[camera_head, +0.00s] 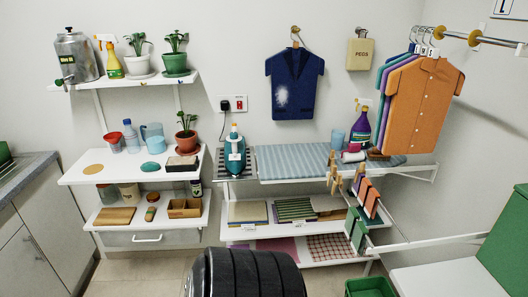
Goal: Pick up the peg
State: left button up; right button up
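A light wooden peg (336,181) stands upright in front of the ironing surface, at the near end of a white rail. A second wooden peg (358,177) is just to its right. Small orange, purple and green cloths (357,228) hang beside and below the pegs. How the pegs are fixed is too small to tell. A beige bag (359,54) marked PEGS hangs high on the back wall; its inside is hidden. Neither of my grippers is in view.
Left shelves (75,176) hold jars and pots. Shirts (417,105) hang at upper right. A white rail (430,241) and a green bin (370,288) stand at lower right.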

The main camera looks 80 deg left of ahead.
aim_at(339, 182)
jog(key=u, duration=1.95)
